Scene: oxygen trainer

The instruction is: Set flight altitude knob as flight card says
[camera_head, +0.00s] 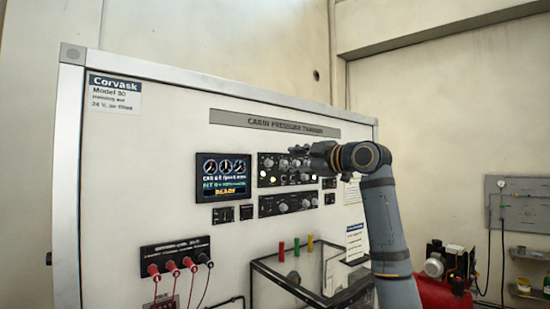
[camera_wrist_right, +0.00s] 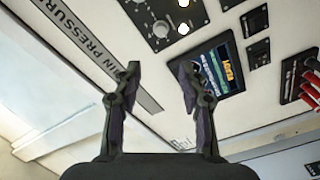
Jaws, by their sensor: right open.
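The white trainer board has a black upper knob panel (camera_head: 266,178) with several knobs and pale lights. A lower black knob panel (camera_head: 292,205) sits under it. Labels are too small to tell which knob is flight altitude. My right gripper (camera_head: 308,151) is in front of the upper panel's top right part and hides some of it. In the right wrist view its fingers (camera_wrist_right: 155,80) are spread and empty, with a knob (camera_wrist_right: 160,28) beyond them, apart. A white printed sheet (camera_head: 356,238) is on the board, partly behind my arm; its text is unreadable. My left gripper is not in view.
A lit display (camera_head: 223,177) reading READY is left of the knob panels. Red and black leads (camera_head: 172,267) plug into a lower left panel. A dark-framed open tray (camera_head: 262,263) juts out below. A red compressor (camera_head: 440,285) stands at right.

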